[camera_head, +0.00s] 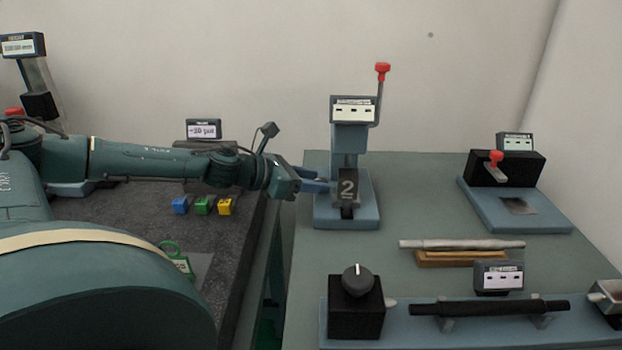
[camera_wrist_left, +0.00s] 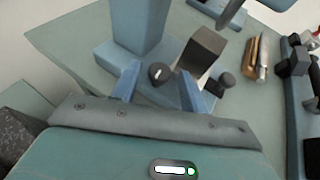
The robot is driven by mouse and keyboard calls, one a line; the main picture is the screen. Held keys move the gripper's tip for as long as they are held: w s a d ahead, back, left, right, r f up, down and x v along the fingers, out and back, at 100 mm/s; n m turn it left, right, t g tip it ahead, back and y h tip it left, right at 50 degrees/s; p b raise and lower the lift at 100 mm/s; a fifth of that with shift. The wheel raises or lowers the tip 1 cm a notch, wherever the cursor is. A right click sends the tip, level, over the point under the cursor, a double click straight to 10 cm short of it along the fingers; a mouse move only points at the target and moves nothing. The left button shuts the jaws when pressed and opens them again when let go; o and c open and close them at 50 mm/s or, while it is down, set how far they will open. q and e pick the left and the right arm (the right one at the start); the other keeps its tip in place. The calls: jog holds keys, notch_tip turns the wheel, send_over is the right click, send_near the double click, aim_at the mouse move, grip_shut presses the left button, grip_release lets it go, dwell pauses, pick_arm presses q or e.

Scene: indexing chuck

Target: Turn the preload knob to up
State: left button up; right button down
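A small dark round knob (camera_wrist_left: 158,73) with a white pointer mark shows in the left wrist view, beside the dark block (camera_wrist_left: 205,50) on the blue-grey post station. My left gripper (camera_head: 318,186) is level with that block, which carries a "2" (camera_head: 347,187) in the head view. In the wrist view its two blue fingers (camera_wrist_left: 163,88) are apart, one on either side of the knob; contact cannot be told. The knob is not clear in the head view. Another dark knob (camera_head: 356,280), white mark pointing away from me, tops a black box. No readable label says which is preload. My right gripper is not in view.
The post station has a red-tipped lever (camera_head: 382,72) and a display (camera_head: 353,109). A black bar (camera_head: 490,308) on cradles and a pale rod (camera_head: 460,244) lie nearer. A red-handled station (camera_head: 496,158) stands right. Bare green table (camera_head: 420,190) lies between.

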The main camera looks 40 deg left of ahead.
pick_arm(q)
jog(key=c, duration=0.8)
jog(key=shift+c, duration=0.2)
jog(key=shift+d+y, duration=0.1)
jog(key=shift+y, duration=0.2)
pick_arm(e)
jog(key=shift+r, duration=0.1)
